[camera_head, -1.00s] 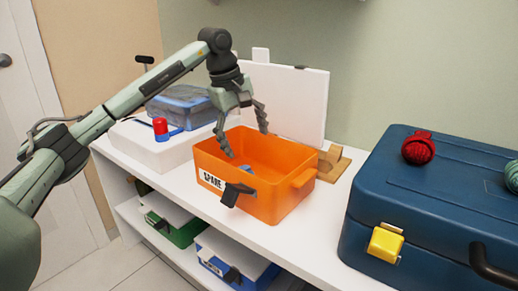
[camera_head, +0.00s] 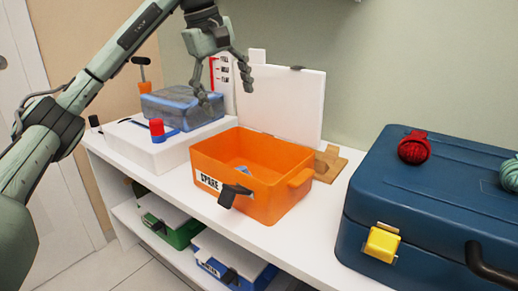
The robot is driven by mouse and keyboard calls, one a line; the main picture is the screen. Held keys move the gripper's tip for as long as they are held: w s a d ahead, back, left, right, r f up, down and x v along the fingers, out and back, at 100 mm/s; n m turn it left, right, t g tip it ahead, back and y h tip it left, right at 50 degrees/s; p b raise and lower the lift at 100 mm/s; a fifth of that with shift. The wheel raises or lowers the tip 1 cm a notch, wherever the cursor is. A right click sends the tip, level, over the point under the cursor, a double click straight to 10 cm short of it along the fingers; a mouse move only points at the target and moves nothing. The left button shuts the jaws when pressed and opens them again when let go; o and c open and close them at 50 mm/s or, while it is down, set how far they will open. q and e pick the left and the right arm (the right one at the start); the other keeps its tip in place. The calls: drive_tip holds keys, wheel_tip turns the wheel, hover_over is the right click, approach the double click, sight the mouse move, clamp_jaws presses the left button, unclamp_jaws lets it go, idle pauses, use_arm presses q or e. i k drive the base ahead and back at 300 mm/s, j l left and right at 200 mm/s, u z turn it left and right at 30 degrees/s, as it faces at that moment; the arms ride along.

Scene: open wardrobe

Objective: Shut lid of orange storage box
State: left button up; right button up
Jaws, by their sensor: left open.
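The orange storage box (camera_head: 275,200) stands on the white shelf, with a label and a black latch (camera_head: 233,194) on its front. Its white lid (camera_head: 285,103) stands upright at the back, so the box is open. A small blue item (camera_head: 243,169) lies inside. My left gripper (camera_head: 225,85) is open and empty, above and to the left of the box, in front of the lid's left part. Its fingers point down. My right gripper is not in view.
A large blue case (camera_head: 430,200) with a yellow latch stands at right, bearing a red yarn ball (camera_head: 415,148). A translucent blue box (camera_head: 182,106) sits on a white box (camera_head: 150,145) at left. A wooden piece (camera_head: 328,163) is behind the orange box.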

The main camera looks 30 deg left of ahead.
sight(287, 103)
drive_tip(key=k, duration=1)
